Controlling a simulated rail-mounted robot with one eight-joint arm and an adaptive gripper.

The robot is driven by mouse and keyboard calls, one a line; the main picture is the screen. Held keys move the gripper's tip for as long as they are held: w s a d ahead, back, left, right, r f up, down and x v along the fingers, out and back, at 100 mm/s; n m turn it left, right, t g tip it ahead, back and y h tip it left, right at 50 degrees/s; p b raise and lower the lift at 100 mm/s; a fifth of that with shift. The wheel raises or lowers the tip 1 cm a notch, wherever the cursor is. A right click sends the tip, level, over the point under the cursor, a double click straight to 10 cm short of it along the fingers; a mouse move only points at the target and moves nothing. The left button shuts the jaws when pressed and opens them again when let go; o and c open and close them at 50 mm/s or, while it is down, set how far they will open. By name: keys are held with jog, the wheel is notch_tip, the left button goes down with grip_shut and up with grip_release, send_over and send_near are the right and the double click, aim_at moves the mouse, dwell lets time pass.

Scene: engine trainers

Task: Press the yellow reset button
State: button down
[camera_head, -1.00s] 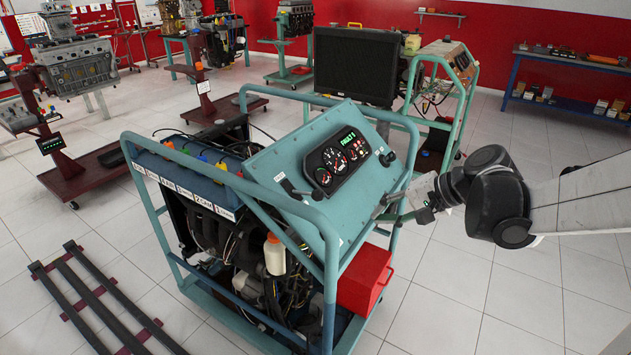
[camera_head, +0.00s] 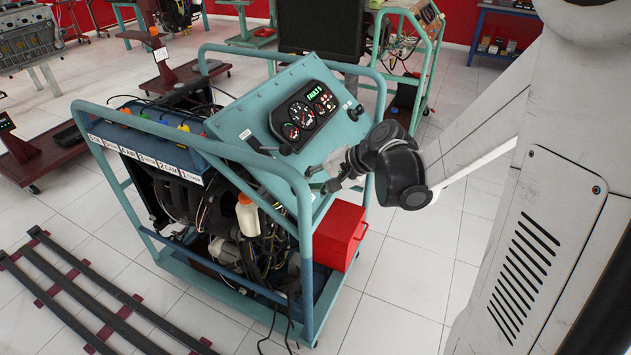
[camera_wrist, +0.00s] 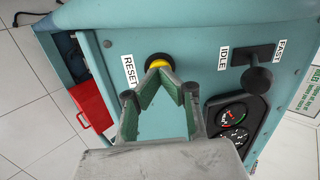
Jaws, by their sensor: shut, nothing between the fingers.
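The yellow reset button (camera_wrist: 158,61) sits on the teal panel beside a RESET label (camera_wrist: 129,72), in the wrist view. My gripper (camera_wrist: 160,68) is shut and empty. Its fingertips are right at the button, overlapping its lower part in the picture; I cannot tell whether they touch or press it. In the head view my gripper (camera_head: 322,180) is at the lower right part of the teal control panel (camera_head: 243,117), and the button is not discernible there. The panel's display (camera_head: 315,92) shows green text that looks like a fault message.
An IDLE/FAST lever (camera_wrist: 258,70) and round gauges (camera_wrist: 232,125) lie right of the button in the wrist view. A red box (camera_head: 339,236) hangs below the panel on the teal tube frame (camera_head: 304,250). Floor rails (camera_head: 85,290) lie at left.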

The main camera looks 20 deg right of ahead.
dwell(0.3)
jog(key=shift+b+x, duration=0.8)
jog(key=shift+x, duration=0.2)
jog(key=shift+s+d+r, duration=0.15)
jog(key=p+v, duration=0.3)
jog(key=v, duration=1)
jog(key=shift+d+r+p, duration=0.2)
jog(key=shift+r+p, duration=0.05)
jog(key=shift+p, duration=0.05)
jog(key=shift+s, duration=0.15)
